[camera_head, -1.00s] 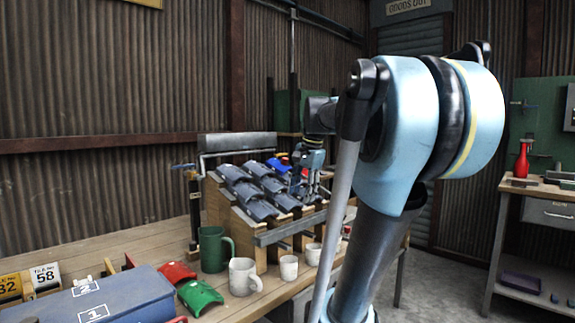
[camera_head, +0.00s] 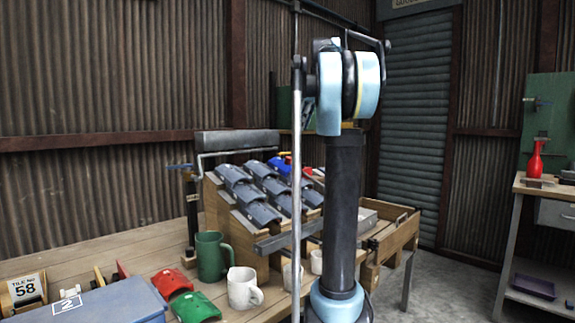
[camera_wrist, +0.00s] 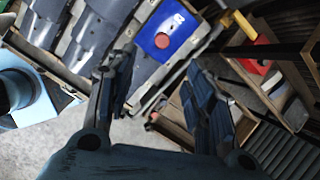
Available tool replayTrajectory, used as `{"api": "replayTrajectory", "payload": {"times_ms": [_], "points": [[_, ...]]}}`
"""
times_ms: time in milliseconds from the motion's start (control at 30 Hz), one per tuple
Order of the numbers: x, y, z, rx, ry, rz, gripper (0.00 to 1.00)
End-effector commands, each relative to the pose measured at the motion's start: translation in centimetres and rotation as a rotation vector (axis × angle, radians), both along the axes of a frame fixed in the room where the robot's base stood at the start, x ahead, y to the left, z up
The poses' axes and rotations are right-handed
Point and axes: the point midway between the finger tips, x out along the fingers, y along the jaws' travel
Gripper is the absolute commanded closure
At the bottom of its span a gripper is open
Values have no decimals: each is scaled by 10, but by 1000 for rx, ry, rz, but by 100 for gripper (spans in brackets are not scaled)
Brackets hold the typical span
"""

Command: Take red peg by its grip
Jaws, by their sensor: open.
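No part is clearly recognisable as the red peg. In the wrist view a round red piece (camera_wrist: 162,41) sits on a blue tile-like block (camera_wrist: 168,28), ahead of the fingers. A separate red piece (camera_wrist: 255,55) lies further right. In the head view a small red spot (camera_head: 288,158) shows beside a blue piece (camera_head: 279,166) at the back of the tile rack, partly hidden. My gripper (camera_wrist: 162,62) is open and empty, its two fingers apart, with the blue block beyond the tips. The gripper is not distinct in the head view, where my arm covers that area.
The sloped rack holds several grey tiles (camera_head: 255,190). A green mug (camera_head: 212,256), white mug (camera_head: 243,287), red tile (camera_head: 170,282), green tile (camera_head: 195,306) and blue box (camera_head: 110,305) stand on the bench. A wooden crate (camera_head: 395,240) is right of the rack.

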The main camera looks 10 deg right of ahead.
Motion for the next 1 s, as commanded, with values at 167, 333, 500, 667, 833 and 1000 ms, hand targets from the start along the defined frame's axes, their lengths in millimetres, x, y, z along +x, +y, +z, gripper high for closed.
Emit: {"api": "replayTrajectory", "payload": {"times_ms": [167,333,500,667,833,1000], "points": [[9,4,-30,-1,-1,-3,52],[18,11,-58,-2,-1,-5,52],[26,18,-82,-2,-2,-5,52],[29,21,-95,-2,-1,-6,52],[33,24,-103,-2,-1,-5,52],[43,31,-123,-2,-1,-3,52]]}}
